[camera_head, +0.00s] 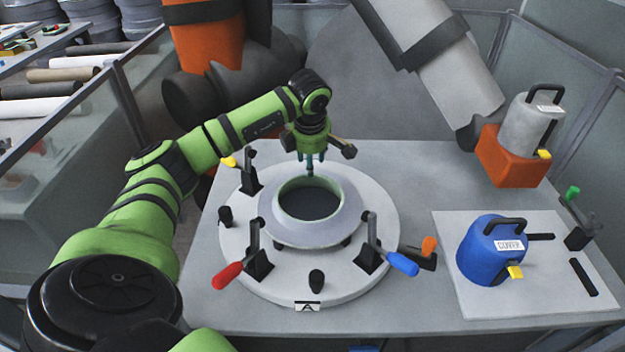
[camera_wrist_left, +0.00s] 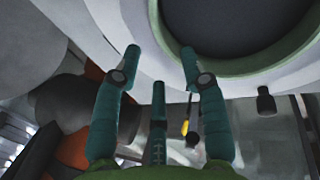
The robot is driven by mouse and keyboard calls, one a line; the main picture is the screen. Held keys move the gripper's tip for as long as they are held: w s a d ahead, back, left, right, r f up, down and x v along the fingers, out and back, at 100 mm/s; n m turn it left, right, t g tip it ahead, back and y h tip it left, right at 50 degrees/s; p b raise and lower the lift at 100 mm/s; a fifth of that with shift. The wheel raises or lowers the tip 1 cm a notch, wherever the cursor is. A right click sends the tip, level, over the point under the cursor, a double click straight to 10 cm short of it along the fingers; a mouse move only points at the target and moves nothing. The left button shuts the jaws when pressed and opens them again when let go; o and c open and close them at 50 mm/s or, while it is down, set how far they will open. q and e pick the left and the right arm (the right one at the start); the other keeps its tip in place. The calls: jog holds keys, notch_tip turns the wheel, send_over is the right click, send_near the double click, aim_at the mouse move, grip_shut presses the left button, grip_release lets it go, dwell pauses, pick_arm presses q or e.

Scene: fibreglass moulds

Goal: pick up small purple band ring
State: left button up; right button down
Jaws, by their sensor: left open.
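A pale grey-lavender ring (camera_head: 265,222) with a wide flange and a greenish inner rim lies flat on the round white fixture (camera_head: 360,285). No clearly purple band shows apart from it. My left gripper (camera_head: 311,168) points down at the far edge of the ring's opening. Its teal fingers are spread and hold nothing visible; I cannot tell if they touch the rim. In the left wrist view the open left gripper (camera_wrist_left: 160,55) has its fingertips near the pale flange and green rim (camera_wrist_left: 180,35). My right gripper is not in view.
Toggle clamps with red (camera_head: 227,275), blue (camera_head: 402,263) and yellow handles stand around the ring. A blue pot (camera_head: 490,250) sits on a white plate (camera_head: 550,300) at right. A grey canister (camera_head: 530,122) rests on an orange block (camera_head: 510,160). Large orange and grey arms hang behind.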

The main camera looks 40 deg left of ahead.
pick_arm(q)
jog(key=p+x, duration=0.1)
jog(key=x, duration=0.2)
jog(key=shift+w+f+p, duration=0.1)
jog(key=shift+f+p, duration=0.2)
jog(key=shift+f, duration=0.05)
jog(key=shift+a+f, duration=0.1)
jog(key=shift+f, duration=0.3)
jog(key=shift+w, duration=0.1)
jog(key=shift+c, duration=0.4)
jog(key=c, duration=0.7)
grip_shut()
jog(key=shift+r, duration=0.1)
